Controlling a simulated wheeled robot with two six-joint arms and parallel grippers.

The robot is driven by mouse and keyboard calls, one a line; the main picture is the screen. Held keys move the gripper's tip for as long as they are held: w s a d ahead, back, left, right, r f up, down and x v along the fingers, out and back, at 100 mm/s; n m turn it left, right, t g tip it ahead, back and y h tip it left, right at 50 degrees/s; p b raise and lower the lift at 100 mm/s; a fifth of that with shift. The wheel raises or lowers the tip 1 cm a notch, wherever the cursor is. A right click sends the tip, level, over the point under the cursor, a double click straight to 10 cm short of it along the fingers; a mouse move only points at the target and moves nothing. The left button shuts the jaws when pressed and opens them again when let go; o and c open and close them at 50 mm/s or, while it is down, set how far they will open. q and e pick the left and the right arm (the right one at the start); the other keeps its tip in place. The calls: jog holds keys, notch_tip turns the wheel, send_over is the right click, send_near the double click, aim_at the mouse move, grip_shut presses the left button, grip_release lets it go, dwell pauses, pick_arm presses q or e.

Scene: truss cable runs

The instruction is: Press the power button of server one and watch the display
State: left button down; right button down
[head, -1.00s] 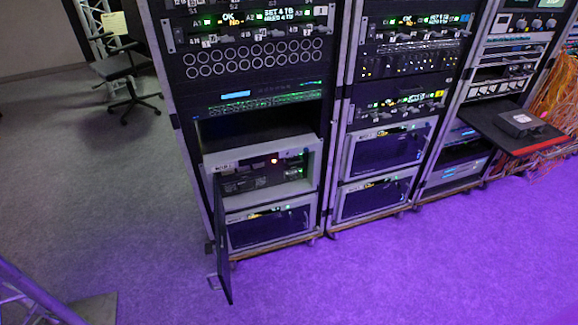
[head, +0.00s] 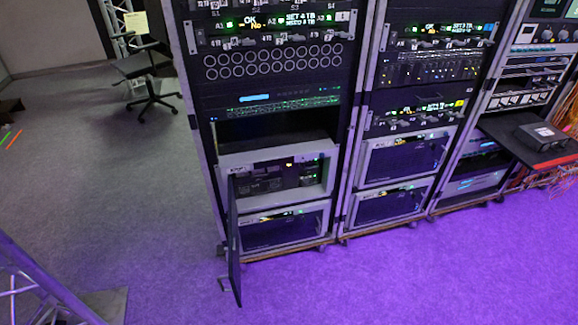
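In the head view, a server with a grey frame (head: 232,161) sits low in the left rack. Its door (head: 234,250) hangs open at the left side, and its dark front is exposed. A lit display strip (head: 268,24) near the top of the left rack shows "OK" and "No". Neither gripper is in view.
More racks (head: 405,157) stand to the right, with a pull-out shelf (head: 520,142) jutting out and orange cables behind it. A chair (head: 150,75) stands at the back left. A truss (head: 45,285) fills the lower left corner. The purple-lit floor in front is clear.

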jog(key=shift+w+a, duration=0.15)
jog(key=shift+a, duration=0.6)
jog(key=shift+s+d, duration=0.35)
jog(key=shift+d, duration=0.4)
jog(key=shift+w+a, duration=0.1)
